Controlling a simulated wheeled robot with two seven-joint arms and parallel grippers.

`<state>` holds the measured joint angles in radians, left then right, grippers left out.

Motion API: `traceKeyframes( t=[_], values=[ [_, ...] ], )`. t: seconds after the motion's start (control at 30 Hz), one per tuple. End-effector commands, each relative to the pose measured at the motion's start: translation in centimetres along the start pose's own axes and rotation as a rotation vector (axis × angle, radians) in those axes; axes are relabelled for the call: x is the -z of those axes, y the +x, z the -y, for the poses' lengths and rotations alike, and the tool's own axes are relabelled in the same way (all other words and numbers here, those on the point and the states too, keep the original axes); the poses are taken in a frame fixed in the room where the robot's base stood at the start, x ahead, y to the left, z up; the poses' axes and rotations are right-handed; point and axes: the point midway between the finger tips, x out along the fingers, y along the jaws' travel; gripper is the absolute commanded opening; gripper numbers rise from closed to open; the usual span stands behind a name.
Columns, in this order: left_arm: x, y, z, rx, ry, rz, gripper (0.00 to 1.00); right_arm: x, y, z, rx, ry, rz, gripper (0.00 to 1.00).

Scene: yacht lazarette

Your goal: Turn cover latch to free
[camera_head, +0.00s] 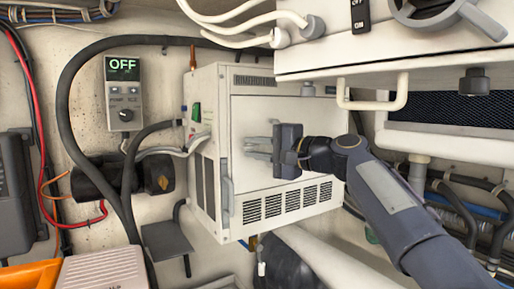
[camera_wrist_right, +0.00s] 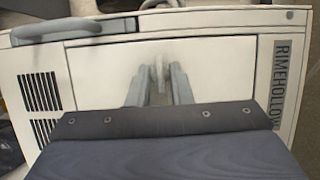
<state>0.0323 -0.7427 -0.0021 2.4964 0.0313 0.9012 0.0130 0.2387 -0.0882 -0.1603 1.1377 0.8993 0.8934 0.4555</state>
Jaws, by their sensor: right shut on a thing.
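The white boxy unit (camera_head: 262,100) has a flat front cover panel (camera_head: 310,120) with vent slots below it. My right gripper (camera_head: 252,148) reaches in from the right in front of this panel. Its fingers are shut on the small pale cover latch, which shows between the fingertips in the right wrist view (camera_wrist_right: 158,74). The fingers hide much of the latch, so its exact angle is hard to tell. The panel also shows behind the fingers in the right wrist view (camera_wrist_right: 100,75). My left gripper is not in view.
A grey handle (camera_head: 227,200) stands on the unit's left front edge. A control box reading OFF (camera_head: 124,90) and thick black hoses are at left. A white overhead cabinet (camera_head: 430,60) with a handle (camera_head: 372,104) hangs above my right arm. Pipes run at lower right.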

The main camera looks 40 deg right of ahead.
Motion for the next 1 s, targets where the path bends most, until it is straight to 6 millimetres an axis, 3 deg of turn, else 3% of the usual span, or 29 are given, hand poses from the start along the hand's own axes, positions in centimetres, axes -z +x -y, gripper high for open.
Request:
traceKeyframes(
  t=[0.27,0.3,0.43,0.77,1.0],
  values=[
    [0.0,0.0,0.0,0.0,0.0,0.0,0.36,-0.1,0.1,-0.1,-0.002,-0.001,0.002,0.0],
    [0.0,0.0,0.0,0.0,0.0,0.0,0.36,-0.1,0.1,-0.1,-0.002,-0.001,0.002,0.23],
    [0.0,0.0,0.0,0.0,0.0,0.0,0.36,0.0,0.1,-0.1,-0.002,0.0,0.002,0.4],
    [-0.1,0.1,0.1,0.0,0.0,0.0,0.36,0.0,-0.3,-0.1,0.0,0.0,-0.001,0.41],
    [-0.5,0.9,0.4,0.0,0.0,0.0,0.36,0.1,-3.9,-0.2,0.001,-0.001,-0.003,0.41]
  ],
)
